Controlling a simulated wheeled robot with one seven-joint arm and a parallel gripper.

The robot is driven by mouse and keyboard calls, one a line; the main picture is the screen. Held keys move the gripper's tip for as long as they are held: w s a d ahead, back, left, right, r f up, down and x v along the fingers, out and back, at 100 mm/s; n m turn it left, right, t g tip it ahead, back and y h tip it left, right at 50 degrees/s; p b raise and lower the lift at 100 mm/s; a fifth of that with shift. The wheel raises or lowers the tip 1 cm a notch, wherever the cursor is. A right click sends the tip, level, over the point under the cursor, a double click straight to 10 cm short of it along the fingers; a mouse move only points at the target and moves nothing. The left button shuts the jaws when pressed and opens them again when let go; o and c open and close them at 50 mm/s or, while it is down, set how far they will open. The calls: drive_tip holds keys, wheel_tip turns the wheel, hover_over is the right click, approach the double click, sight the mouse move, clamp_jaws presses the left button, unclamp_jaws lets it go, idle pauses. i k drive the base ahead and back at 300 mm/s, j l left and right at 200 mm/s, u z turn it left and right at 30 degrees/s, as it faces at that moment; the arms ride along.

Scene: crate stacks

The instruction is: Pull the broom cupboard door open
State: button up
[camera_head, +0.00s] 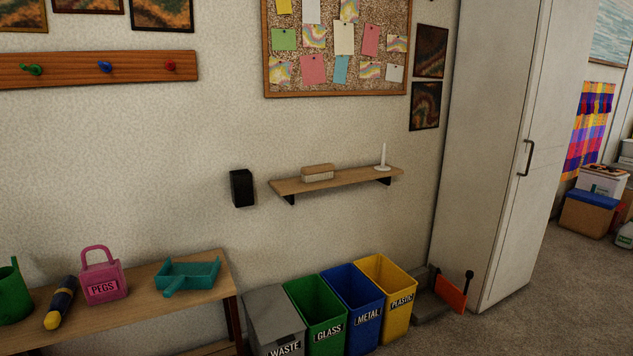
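The broom cupboard (487,130) is a tall off-white cabinet at the right of the head view. Its door (548,120) is on the right-hand face, seen at a steep angle, and looks shut. A dark bar handle (526,158) is fixed upright near the door's left edge. The cupboard's top is cut off by the picture edge. My gripper is not in view, so its state and its distance from the handle do not show.
Waste (275,318), glass (317,312), metal (352,300) and plastic (388,290) bins line the wall left of the cupboard. An orange-and-grey object (450,294) sits by its base. A bench (200,296) stands left. Carpet (560,310) before the door is clear.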

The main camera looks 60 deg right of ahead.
sight(564, 32)
drive_tip(key=l+z, duration=0.25)
drive_tip(key=l, duration=2.2)
drive_tip(key=k+l+z, duration=0.1)
drive_tip(key=l, duration=0.6)
drive_tip(key=k+l+z, duration=0.1)
drive_tip(key=l, duration=0.6)
drive_tip(key=k+l+z, duration=0.1)
drive_tip(key=l, duration=0.65)
drive_tip(key=k+l+z, duration=0.1)
drive_tip(key=l, duration=0.65)
drive_tip(key=k+l, duration=0.1)
drive_tip(key=l, duration=0.2)
drive_tip(key=k+l, duration=0.1)
drive_tip(key=l, duration=0.25)
drive_tip(key=k+l, duration=0.1)
drive_tip(key=l, duration=0.2)
drive_tip(key=z, duration=0.05)
